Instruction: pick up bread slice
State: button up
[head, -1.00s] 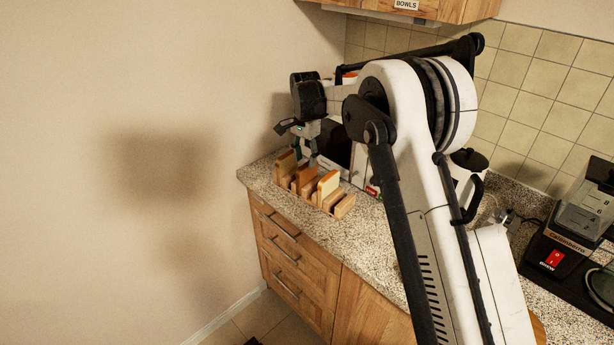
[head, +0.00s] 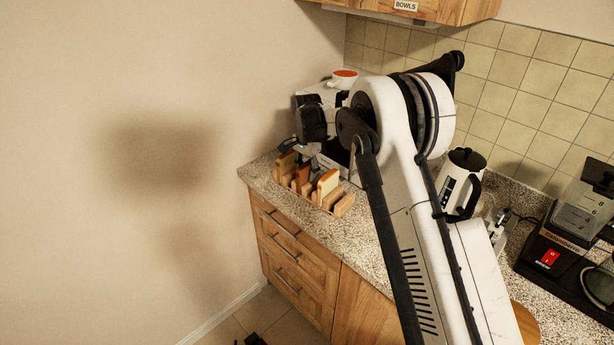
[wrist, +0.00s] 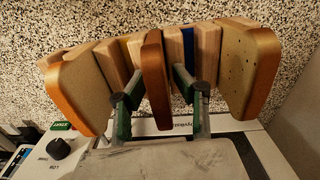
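Three bread slices stand upright in a wooden rack (head: 345,205) on the counter. In the head view they are the left slice (head: 285,163), the middle slice (head: 302,176) and the right slice (head: 327,184). In the wrist view the brown-crusted middle slice (wrist: 155,80) is seen nearly edge-on, between the two green-sided fingers of my gripper (wrist: 157,88). A small gap shows on each side of it, so my gripper looks open around its near end. The outer slices (wrist: 82,92) and (wrist: 248,70) lie outside the fingers. In the head view my wrist mostly hides the fingers.
A white appliance with a knob (wrist: 58,148) stands close behind the rack, with an orange-filled cup (head: 344,76) above it. A wall is at the left. The counter front (head: 375,235) is clear.

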jog(key=c, duration=0.5)
jog(key=shift+c, duration=0.2)
